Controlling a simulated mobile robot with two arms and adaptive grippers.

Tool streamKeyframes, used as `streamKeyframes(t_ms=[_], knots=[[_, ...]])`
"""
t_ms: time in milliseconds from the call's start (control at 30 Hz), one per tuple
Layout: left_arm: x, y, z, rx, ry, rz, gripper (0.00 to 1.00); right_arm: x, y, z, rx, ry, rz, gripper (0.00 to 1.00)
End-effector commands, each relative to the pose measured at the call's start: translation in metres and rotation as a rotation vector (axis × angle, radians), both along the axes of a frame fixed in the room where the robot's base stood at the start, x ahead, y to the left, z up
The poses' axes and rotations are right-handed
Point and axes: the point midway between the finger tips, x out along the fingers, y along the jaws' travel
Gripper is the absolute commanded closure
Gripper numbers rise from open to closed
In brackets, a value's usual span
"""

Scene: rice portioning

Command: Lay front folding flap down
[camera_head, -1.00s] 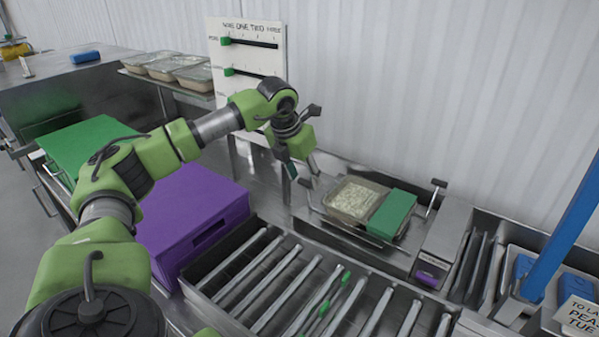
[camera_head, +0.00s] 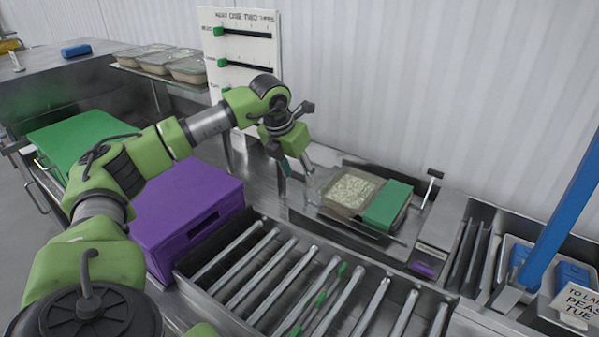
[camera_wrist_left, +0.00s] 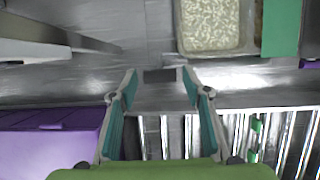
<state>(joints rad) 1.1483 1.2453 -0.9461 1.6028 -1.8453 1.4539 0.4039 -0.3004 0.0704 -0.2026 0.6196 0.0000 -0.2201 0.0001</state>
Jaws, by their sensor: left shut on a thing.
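A clear tray of rice (camera_head: 352,190) sits on the metal station by the wall, partly under a green cover (camera_head: 388,206). It also shows at the top of the left wrist view (camera_wrist_left: 215,25). My left gripper (camera_head: 297,172) is just left of the tray, pointing down. My right gripper is not in view.
A roller bed (camera_head: 310,285) lies in front of the station. A purple box (camera_head: 185,215) and a green board (camera_head: 75,150) are at the left. A slider board (camera_head: 240,50) stands behind my arm. An upright handle (camera_head: 431,188) rises right of the green cover.

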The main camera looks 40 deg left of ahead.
Motion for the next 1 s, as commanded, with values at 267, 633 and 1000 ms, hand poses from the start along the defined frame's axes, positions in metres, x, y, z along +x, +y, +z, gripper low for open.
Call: streamKeyframes(t_ms=[267, 633, 1000], knots=[[-0.010, -0.001, -0.006, -0.001, 0.004, 0.001, 0.62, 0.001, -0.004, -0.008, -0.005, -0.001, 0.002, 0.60], [-0.021, -0.002, -0.013, 0.001, 0.003, 0.000, 0.62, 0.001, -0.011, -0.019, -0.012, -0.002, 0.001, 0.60], [-0.030, -0.003, -0.017, 0.000, 0.004, 0.001, 0.62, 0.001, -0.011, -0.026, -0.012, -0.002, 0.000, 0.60]])
